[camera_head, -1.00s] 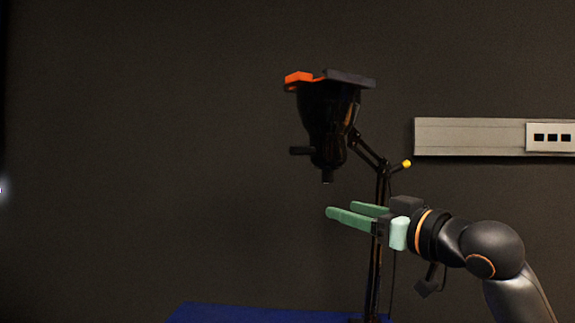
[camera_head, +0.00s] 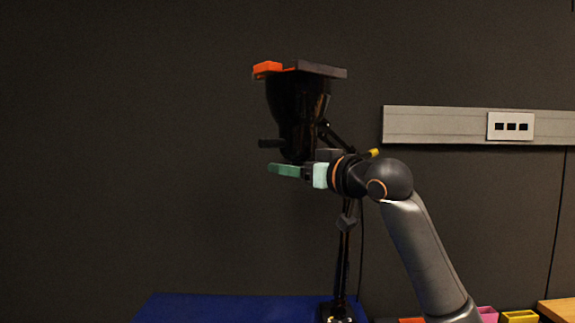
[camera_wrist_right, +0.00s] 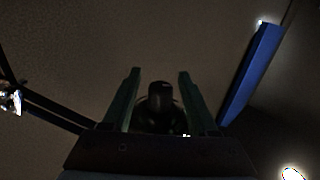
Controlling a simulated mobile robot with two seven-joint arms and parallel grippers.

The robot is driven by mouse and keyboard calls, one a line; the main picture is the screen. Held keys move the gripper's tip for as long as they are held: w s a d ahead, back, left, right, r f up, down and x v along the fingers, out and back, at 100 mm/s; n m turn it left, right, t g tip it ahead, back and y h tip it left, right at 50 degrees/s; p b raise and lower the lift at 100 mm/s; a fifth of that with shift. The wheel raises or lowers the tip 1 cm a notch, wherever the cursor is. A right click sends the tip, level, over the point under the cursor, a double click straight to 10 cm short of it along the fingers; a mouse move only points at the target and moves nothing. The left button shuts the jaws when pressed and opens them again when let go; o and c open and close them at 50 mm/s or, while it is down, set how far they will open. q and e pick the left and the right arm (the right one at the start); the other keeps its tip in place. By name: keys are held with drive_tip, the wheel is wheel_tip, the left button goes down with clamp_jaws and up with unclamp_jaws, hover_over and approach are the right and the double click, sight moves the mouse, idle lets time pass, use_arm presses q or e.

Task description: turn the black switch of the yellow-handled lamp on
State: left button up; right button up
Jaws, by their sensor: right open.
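The lamp's black head (camera_head: 298,105) hangs on a thin black arm and post, with an orange piece and a dark flat piece across its top. Its yellow handle (camera_head: 375,152) shows just above my right arm. A short black peg (camera_head: 271,143) sticks out to the left of the head's lower part. My left gripper is not in view.
A grey wall rail with a socket plate (camera_head: 510,126) is at the right. Coloured bins (camera_head: 519,316) show at the lower right. Space left of the lamp is clear.

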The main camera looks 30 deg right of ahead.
drive_tip(key=shift+w+a, duration=0.1)
drive_tip(key=shift+w, duration=0.4)
clamp_jaws()
idle(0.3)
